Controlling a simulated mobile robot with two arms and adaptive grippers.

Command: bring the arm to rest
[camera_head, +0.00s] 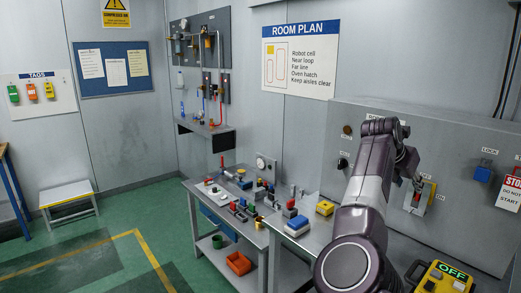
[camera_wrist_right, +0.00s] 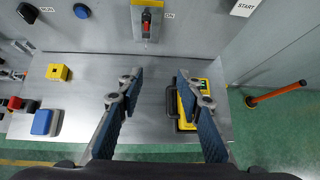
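My right arm (camera_head: 368,190) reaches up from the bottom of the head view toward the grey wall panel. Its gripper (camera_head: 412,172) shows small there, close to a red-handled switch on a yellow plate (camera_head: 431,190). In the wrist view the right gripper (camera_wrist_right: 160,88) is open, its two blue-padded fingers wide apart with nothing between them. The switch (camera_wrist_right: 147,20) is ahead of the fingers, apart from them. My left gripper is not in either view.
A black and yellow device (camera_wrist_right: 186,105) with an OFF display (camera_head: 450,270) lies on the metal bench, beneath the right finger in the wrist view. A yellow block (camera_wrist_right: 58,72) and a blue block (camera_wrist_right: 42,122) stand left. An orange post (camera_wrist_right: 275,92) is right.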

